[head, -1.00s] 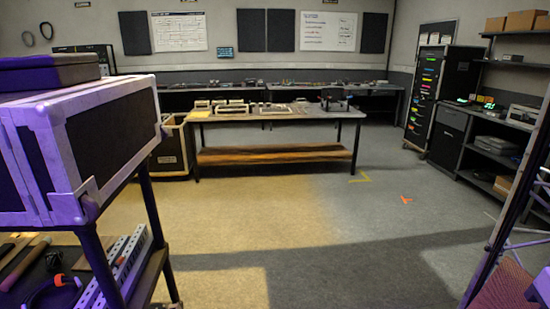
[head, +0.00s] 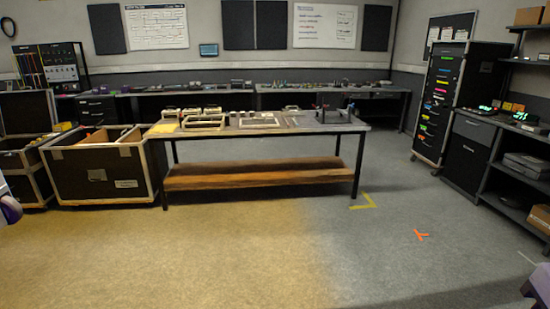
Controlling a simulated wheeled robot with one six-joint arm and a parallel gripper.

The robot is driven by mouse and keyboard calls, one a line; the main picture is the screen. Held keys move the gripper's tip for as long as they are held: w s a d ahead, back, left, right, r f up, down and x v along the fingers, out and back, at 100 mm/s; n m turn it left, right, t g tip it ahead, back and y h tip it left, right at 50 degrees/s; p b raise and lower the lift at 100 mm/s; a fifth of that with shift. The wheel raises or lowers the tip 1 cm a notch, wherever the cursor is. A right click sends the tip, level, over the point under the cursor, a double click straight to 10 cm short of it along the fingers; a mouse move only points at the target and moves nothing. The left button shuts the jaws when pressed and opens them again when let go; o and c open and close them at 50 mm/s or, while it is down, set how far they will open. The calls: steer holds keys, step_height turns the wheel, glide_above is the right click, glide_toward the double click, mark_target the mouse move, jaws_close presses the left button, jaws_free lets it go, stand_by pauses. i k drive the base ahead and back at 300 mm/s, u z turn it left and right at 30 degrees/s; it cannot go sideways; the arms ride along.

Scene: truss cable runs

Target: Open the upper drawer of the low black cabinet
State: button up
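A low black cabinet (head: 463,168) stands at the right, between the tall rack and the shelving. Its upper drawer (head: 474,129) has a grey front and looks shut. A larger dark front with a small pale label lies below it. The handle is too small to make out. My gripper is not in view.
A workbench (head: 265,128) with a low wooden shelf stands mid-room. Open black cases (head: 100,175) stand left of it. A tall rack (head: 445,105) is beside the cabinet; shelving (head: 510,190) runs along the right. The floor ahead (head: 330,250) is clear, with yellow and orange tape marks.

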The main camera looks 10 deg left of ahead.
mark_target(105, 102)
steer(key=i, duration=4.65)
steer(key=z, duration=0.85)
steer(key=i, duration=4.8)
steer(key=u, duration=2.1)
steer(key=i, duration=0.8)
steer(key=u, duration=0.05)
